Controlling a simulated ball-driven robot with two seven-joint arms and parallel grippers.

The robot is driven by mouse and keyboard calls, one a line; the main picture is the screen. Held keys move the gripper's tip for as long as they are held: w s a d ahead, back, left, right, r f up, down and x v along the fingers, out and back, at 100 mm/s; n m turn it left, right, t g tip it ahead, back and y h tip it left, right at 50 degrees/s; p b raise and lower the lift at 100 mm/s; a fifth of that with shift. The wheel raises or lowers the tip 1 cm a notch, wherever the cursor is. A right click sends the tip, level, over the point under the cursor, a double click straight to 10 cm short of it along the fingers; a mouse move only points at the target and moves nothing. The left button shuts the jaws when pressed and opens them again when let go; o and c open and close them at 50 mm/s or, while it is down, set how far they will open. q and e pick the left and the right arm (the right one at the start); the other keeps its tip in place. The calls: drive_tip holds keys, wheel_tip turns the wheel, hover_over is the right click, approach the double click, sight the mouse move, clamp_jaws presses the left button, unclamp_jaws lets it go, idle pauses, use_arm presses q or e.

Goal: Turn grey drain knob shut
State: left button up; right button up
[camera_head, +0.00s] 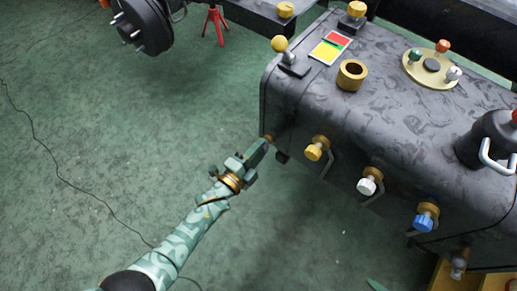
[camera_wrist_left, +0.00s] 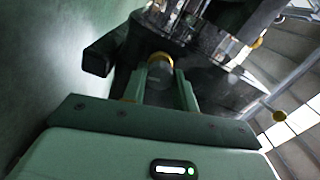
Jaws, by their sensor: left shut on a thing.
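The grey drain knob (camera_wrist_left: 158,72) with a gold collar shows in the left wrist view, between the two fingers. In the head view it is at the left end of the dark tank (camera_head: 390,110), mostly hidden by the fingers; only a brownish gold bit of its fitting shows. My left gripper (camera_head: 264,146) is shut on the knob; the wrist view also shows my left gripper (camera_wrist_left: 160,85) with a finger on each side of it. A dark block-like lever (camera_wrist_left: 100,55) sticks out beside the knob. My right gripper is not seen.
Yellow (camera_head: 313,152), white (camera_head: 367,186) and blue (camera_head: 425,219) knobs line the tank's front side. Another greyish knob (camera_head: 458,264) sits low at the right. A yellow ball lever (camera_head: 280,44) stands on top.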

use_arm(q)
drive_tip(key=shift+f+m, duration=0.1)
drive_tip(key=shift+m, duration=1.1)
drive_tip(key=shift+s, duration=0.1)
drive_tip(key=o, duration=1)
drive_tip(key=shift+c, duration=0.2)
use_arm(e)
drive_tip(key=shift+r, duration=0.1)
use_arm(q)
drive_tip(key=p+v, duration=0.5)
drive_tip(key=v, duration=1.1)
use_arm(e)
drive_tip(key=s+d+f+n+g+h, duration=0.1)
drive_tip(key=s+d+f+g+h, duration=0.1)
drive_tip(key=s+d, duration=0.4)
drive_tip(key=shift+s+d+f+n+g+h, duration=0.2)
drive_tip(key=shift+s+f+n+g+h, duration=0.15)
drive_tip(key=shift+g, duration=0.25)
use_arm(q)
drive_tip(key=shift+s+a, duration=0.1)
